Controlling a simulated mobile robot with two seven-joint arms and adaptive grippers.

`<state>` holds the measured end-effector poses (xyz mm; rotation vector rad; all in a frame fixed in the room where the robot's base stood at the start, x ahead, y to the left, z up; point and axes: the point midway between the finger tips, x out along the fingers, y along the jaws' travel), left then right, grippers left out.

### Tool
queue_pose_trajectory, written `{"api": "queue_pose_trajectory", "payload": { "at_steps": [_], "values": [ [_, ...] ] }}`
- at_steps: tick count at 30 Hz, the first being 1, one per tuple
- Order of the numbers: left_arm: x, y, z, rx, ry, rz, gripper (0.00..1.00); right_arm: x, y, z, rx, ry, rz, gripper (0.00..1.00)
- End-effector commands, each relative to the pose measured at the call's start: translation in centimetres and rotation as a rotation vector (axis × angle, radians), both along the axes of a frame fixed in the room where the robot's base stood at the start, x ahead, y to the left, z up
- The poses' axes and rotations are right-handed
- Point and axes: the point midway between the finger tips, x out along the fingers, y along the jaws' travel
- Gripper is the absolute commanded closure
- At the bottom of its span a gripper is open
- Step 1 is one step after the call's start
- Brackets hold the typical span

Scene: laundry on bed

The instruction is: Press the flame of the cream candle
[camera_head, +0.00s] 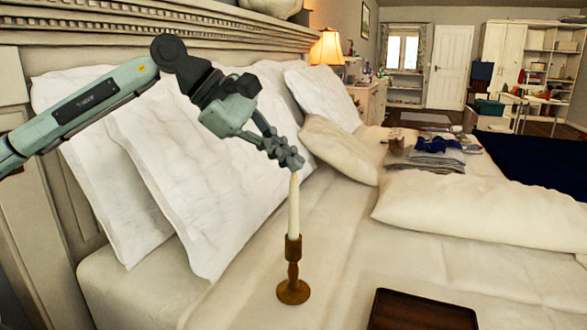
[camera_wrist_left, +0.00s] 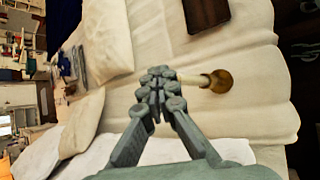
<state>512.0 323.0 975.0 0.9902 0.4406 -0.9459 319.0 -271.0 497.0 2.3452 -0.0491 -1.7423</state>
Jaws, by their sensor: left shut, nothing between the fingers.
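The cream candle (camera_head: 294,207) stands upright in a brown candlestick (camera_head: 293,271) on the bed. My left gripper (camera_head: 295,163) is shut and empty, with its fingertips right at the top of the candle. The fingertips hide the flame and wick, and I cannot tell whether they touch the candle. In the left wrist view the shut fingers (camera_wrist_left: 160,82) cover the candle's top end. Part of the candle (camera_wrist_left: 192,78) and the round candlestick (camera_wrist_left: 221,81) show beyond them. My right gripper is not in view.
White pillows (camera_head: 170,160) lean on the headboard behind the gripper. A dark brown tray (camera_head: 422,312) lies on the bed, right of the candlestick. Folded clothes (camera_head: 435,152) and a long pillow (camera_head: 480,208) lie farther back. Bare bedding surrounds the candlestick.

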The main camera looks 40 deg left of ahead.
Motion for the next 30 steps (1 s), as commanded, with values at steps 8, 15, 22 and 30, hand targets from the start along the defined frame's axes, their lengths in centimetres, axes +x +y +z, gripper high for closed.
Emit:
{"api": "queue_pose_trajectory", "payload": {
  "at_steps": [8,15,22,30],
  "values": [
    [0.0,0.0,-0.1,0.001,0.002,-0.001,1.00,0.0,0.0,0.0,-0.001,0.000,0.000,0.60],
    [0.0,0.0,-0.8,0.000,0.002,0.000,1.00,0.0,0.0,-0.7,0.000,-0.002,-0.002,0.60],
    [0.0,0.0,-1.1,0.002,0.005,-0.001,1.00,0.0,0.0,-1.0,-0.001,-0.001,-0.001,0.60],
    [0.0,0.0,-1.1,0.001,0.007,-0.001,1.00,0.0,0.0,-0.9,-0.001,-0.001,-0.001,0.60]
  ]
}}
